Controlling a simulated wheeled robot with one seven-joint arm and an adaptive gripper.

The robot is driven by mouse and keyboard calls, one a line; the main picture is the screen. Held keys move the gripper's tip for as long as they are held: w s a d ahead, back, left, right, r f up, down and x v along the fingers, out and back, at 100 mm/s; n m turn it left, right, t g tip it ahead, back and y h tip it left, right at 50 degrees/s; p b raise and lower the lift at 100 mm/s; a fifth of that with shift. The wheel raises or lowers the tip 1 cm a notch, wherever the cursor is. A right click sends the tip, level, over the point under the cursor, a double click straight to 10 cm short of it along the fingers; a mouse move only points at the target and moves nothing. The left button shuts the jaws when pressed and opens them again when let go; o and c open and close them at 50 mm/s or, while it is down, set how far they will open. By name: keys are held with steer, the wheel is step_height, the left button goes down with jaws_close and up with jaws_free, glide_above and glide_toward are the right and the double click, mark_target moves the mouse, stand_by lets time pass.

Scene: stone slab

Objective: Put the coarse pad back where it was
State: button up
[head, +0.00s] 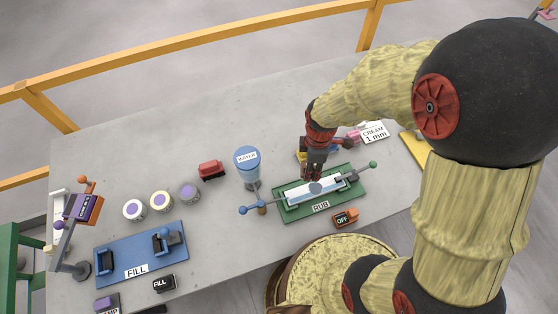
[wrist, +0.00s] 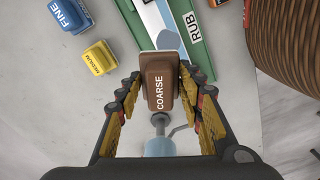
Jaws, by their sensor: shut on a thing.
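The coarse pad (wrist: 160,85) is a brown block lettered COARSE. In the wrist view it sits between the fingers of my gripper (wrist: 161,77), which is shut on it. In the head view my gripper (head: 315,172) is over the far side of the green RUB board (head: 290,213), and I cannot make out the pad clearly there. A pale bar lies on the board with a blue-grey patch (head: 315,187) near its middle. The yellow medium pad (wrist: 98,57) and the blue fine pad (wrist: 68,14) lie apart from the coarse pad, to its left in the wrist view.
The blue WATER bottle (head: 247,162) stands left of the board. A red block (head: 211,170), several round pots (head: 161,201) and the blue FILL board (head: 142,250) are farther left. A CREAM 1 mm card (head: 374,132) lies behind my arm.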

steer(key=w+a+f, duration=0.2)
steer(key=w+f, duration=0.1)
steer(key=w+a+f, duration=0.3)
steer(key=w, duration=0.1)
steer(key=w+a+f+b, duration=0.1)
steer(key=w+a+f, duration=0.2)
steer(key=shift+w+f, duration=0.15)
steer(key=shift+f, duration=0.05)
steer(key=shift+w+a+f, duration=0.1)
steer(key=shift+a+f, duration=0.05)
steer(key=shift+f, duration=1.55)
steer(key=shift+f, duration=0.2)
steer(key=o, duration=1.2)
